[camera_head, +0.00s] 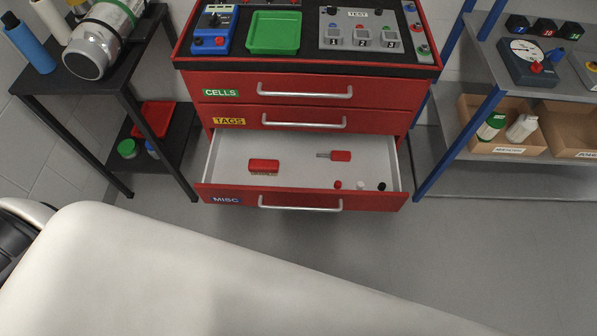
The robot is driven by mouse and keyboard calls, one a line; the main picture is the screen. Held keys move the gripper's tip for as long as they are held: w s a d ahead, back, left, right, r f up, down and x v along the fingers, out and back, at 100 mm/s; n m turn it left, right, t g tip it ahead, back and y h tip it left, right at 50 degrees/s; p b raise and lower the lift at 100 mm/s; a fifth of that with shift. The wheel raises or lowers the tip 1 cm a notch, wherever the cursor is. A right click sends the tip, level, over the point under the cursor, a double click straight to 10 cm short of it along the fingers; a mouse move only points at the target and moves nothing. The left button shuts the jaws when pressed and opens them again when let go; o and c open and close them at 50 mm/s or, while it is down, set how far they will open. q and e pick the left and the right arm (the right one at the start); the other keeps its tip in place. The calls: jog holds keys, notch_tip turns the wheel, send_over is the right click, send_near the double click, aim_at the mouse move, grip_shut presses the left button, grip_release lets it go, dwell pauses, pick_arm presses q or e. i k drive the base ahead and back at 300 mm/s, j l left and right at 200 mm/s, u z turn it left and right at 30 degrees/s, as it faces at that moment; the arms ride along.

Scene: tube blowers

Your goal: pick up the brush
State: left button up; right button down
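The brush (264,165) appears to be the red block with a tan, bristle-like lower edge. It lies in the left part of the open MISC drawer (300,178), the lowest drawer in view of the red cabinet. Nothing touches it and it is in plain sight. A large white link of my own body fills the lower left of the head view. Neither of my grippers shows in this view.
The drawer also holds a red-handled tool (336,155) and small red, white and black pieces near its front. The CELLS drawer (280,89) and TAGS drawer (280,119) are shut above. A black rack (120,75) stands left and blue-post shelving (455,140) right.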

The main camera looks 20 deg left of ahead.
aim_at(259, 166)
jog(key=u, duration=0.95)
jog(key=i+l+u, duration=0.15)
jog(key=i, duration=0.15)
jog(key=i+l+u, duration=0.1)
jog(key=l, duration=0.15)
jog(key=k+z, duration=0.1)
jog(key=z, duration=0.25)
jog(key=i+j+u, duration=0.1)
jog(key=i+u, duration=0.2)
